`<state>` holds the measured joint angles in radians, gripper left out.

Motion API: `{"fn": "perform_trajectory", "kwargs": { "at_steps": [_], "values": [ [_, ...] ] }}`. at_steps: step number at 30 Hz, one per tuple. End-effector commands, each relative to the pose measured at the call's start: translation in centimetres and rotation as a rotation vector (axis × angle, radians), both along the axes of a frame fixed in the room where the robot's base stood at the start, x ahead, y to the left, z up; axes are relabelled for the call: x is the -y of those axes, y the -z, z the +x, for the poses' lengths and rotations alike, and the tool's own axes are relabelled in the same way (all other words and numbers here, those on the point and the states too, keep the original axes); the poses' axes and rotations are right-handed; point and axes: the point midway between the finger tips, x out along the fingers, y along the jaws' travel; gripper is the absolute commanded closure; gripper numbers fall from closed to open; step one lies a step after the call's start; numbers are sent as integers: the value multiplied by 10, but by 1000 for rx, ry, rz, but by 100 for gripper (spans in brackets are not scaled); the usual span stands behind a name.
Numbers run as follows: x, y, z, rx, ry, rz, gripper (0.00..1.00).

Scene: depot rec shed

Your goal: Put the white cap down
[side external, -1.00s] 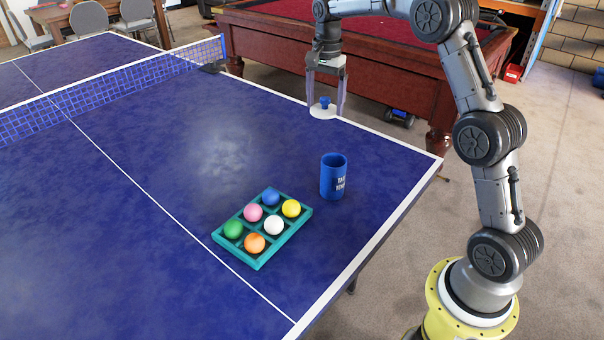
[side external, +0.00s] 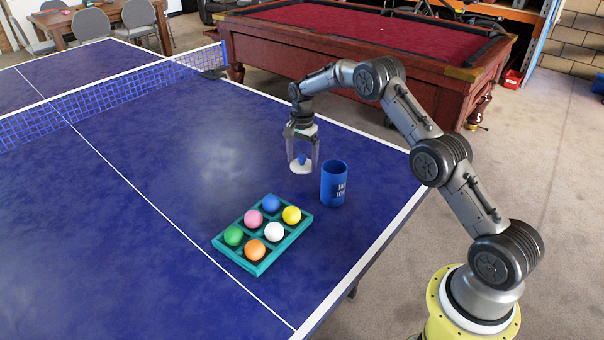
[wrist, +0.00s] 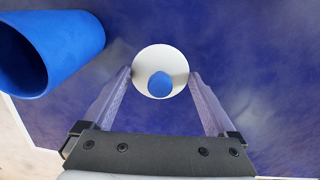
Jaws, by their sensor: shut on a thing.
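The white cap (side external: 301,168) is a round white disc with a blue knob (side external: 302,158) on top. My gripper (side external: 302,165) points down and is shut on the cap, with a clear finger on each side of its rim. In the wrist view the cap (wrist: 147,59) sits level between the fingertips, knob toward me. It is over the blue table (side external: 130,190), just to the left of and behind the blue cup. I cannot tell whether its underside touches the table.
The open blue cup (side external: 334,186) stands upright close to my gripper; it also shows in the wrist view (wrist: 60,50). A teal tray (side external: 258,266) of several coloured balls lies in front. The table behind and left is clear up to the net (side external: 110,88).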

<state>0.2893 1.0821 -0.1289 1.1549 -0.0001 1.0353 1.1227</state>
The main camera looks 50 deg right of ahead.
Motion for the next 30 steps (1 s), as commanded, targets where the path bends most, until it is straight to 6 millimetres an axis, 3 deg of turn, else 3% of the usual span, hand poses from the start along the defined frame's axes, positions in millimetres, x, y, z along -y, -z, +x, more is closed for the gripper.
{"fn": "perform_trajectory", "kwargs": {
  "at_steps": [14, 26, 27, 30],
  "values": [
    [0, 49, 0, 0, 0, 0, 61],
    [0, 54, 0, 2, 0, -1, 61],
    [0, 54, 0, 2, 0, -1, 4],
    [0, 54, 0, 2, 0, -1, 0]
  ]
}}
